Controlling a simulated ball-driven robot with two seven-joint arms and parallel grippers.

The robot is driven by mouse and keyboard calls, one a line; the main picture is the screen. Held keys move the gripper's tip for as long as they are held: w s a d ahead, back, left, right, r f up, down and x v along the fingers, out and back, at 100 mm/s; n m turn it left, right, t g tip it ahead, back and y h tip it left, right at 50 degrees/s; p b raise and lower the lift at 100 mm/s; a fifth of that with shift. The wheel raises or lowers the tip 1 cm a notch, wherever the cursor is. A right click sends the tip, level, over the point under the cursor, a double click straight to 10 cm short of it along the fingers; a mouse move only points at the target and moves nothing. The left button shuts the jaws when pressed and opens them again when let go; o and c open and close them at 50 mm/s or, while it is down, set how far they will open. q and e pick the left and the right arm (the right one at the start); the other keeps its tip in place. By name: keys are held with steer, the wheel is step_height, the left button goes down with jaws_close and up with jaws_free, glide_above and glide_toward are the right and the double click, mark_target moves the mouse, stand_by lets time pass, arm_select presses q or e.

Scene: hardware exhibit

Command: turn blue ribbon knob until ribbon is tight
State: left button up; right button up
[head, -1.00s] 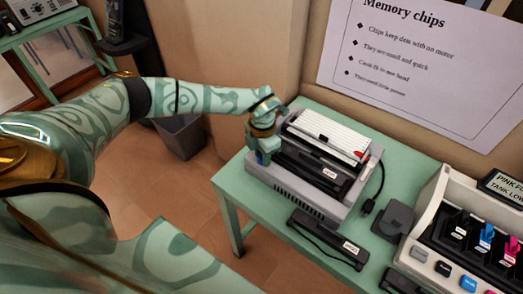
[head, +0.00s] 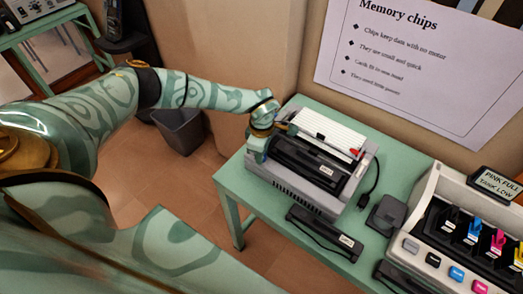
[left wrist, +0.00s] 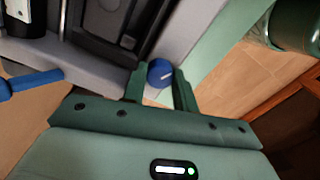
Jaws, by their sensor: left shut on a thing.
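The blue ribbon knob (left wrist: 160,72) is a small round knob with a white mark, on the side of the grey printer (head: 296,188). In the left wrist view it sits between the two fingers of my left gripper (left wrist: 160,84), which is shut on it. In the head view my left gripper (head: 258,148) is at the printer's left end and hides the knob. The ribbon cannot be made out clearly. My right gripper is not in view.
The printer stands on a green table (head: 231,190). A black bar-shaped device (head: 325,233) with a cable lies in front. A dark grey block (head: 387,215) and a beige ink unit (head: 421,215) stand to the right. A bin (head: 180,130) is on the floor at the left.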

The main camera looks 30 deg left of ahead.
arm_select(q)
steer(key=m, duration=0.6)
steer(key=shift+w+r+p, duration=0.1)
steer(key=shift+w+p, duration=0.05)
steer(key=shift+p, duration=0.15)
steer(key=m, duration=0.4)
steer(key=shift+m, duration=1.8)
steer(key=o, duration=1)
steer(key=shift+c, duration=0.2)
step_height(320, 180, up, 16)
steer(key=p, duration=0.2)
